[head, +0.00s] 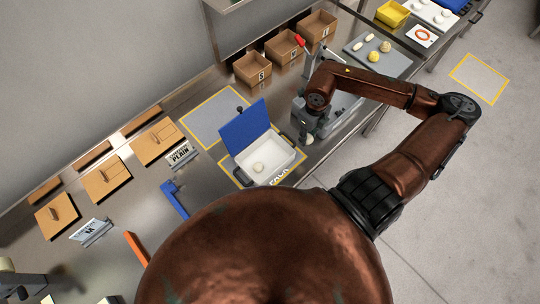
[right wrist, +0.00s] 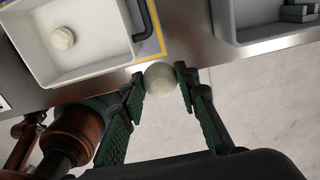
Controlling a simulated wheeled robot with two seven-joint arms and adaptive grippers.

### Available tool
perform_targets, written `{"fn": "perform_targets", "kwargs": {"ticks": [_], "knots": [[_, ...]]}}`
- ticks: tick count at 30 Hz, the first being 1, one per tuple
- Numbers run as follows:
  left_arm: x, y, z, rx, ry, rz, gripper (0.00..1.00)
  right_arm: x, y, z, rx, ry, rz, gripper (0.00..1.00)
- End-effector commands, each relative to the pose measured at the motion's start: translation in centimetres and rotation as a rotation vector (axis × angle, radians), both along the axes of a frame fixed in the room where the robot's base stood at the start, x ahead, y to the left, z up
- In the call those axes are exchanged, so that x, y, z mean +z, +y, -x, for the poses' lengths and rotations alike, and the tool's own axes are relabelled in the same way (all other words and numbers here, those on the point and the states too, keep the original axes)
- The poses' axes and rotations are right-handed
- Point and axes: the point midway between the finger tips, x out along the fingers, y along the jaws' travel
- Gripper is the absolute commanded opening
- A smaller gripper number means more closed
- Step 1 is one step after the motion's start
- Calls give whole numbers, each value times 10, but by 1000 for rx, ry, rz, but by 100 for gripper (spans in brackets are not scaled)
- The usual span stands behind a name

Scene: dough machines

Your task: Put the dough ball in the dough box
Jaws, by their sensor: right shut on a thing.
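The dough box (head: 268,163) is a white open tray with a raised blue lid (head: 248,126), standing on the steel counter in the head view. One pale dough ball (head: 259,168) lies inside it; this ball also shows in the right wrist view (right wrist: 62,38). My right gripper (head: 308,131) is just right of the box. In the right wrist view my right gripper (right wrist: 161,79) is shut on another round pale dough ball (right wrist: 160,76), its green fingers on either side. That held ball is outside the box, beside its rim (right wrist: 100,72). My left gripper does not show.
A grey tray (right wrist: 262,22) lies to the right in the right wrist view. Cardboard bins (head: 252,69) stand behind the arm. A grey board (head: 375,55) with dough pieces is farther back. A yellow-framed mat (head: 212,118) behind the box is clear.

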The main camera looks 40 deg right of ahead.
Motion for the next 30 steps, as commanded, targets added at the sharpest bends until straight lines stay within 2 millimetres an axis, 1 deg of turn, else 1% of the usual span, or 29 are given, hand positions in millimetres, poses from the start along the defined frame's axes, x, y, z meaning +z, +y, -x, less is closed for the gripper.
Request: {"fn": "perform_targets", "kwargs": {"ticks": [1,6,11,12,15,18,21,28,30], "knots": [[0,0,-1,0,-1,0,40,-2,8,-6,5,-6,-5,5],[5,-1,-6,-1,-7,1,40,-13,31,-22,8,-5,-7,5],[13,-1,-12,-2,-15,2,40,-27,60,-42,7,-4,-8,5],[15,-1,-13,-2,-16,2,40,-31,67,-47,8,-3,-7,5],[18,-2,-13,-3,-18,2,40,-52,80,-54,6,1,-7,5],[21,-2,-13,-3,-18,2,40,-68,89,-62,6,0,-5,5],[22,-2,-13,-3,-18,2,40,-80,96,-67,5,0,-3,5],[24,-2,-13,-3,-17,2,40,-92,103,-73,6,0,-2,5],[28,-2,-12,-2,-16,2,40,-100,104,-72,3,3,-2,5]]}}
